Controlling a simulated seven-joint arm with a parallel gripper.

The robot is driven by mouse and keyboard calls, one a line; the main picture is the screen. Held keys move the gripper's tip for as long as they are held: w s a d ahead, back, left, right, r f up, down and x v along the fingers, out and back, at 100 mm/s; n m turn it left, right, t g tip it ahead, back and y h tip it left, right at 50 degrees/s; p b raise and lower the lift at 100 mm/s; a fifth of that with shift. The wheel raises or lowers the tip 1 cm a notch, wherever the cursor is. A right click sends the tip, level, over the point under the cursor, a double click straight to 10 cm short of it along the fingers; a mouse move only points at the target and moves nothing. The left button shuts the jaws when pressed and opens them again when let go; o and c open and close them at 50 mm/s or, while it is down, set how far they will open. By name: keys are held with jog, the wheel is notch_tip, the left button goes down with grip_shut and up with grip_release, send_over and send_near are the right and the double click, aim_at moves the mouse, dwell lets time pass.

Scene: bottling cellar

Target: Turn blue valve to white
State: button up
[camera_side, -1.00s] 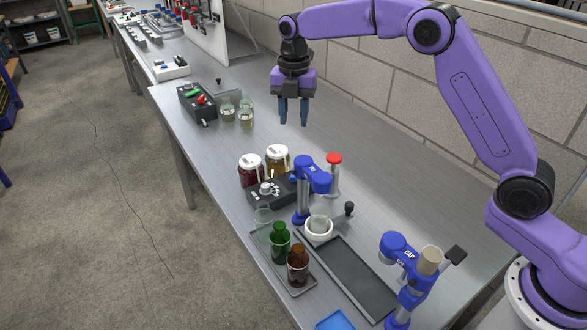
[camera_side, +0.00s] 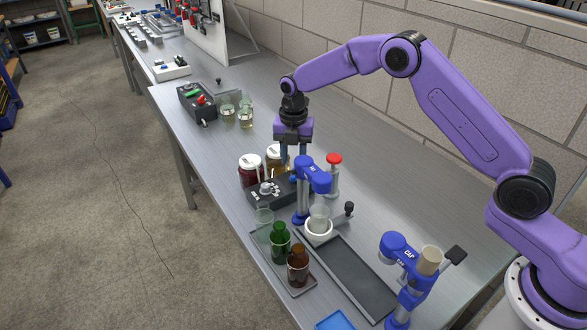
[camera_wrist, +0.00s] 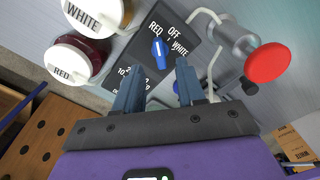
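The blue valve (camera_wrist: 160,54) shows in the wrist view as a small oblong knob on a black plate (camera_wrist: 150,33) marked RED, OFF and WHITE. Its long side runs roughly up and down in the picture; I cannot tell for sure which mark it points to. My gripper (camera_wrist: 158,78) is open, its two fingertips apart, just short of the knob with nothing between them. In the side view my gripper (camera_side: 294,154) is low behind the jars and the blue filler stand (camera_side: 312,175). The valve cannot be made out there.
A jar labelled WHITE (camera_wrist: 95,12) and a jar labelled RED (camera_wrist: 72,62) stand close by. A red-topped plunger (camera_wrist: 267,62) stands on the other side. A control box (camera_side: 262,199), a cup in a white holder (camera_side: 319,232) and bottles on a tray (camera_side: 258,240) are nearer the front.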

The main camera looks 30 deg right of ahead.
aim_at(293, 176)
jog(key=shift+f, duration=2.35)
grip_shut()
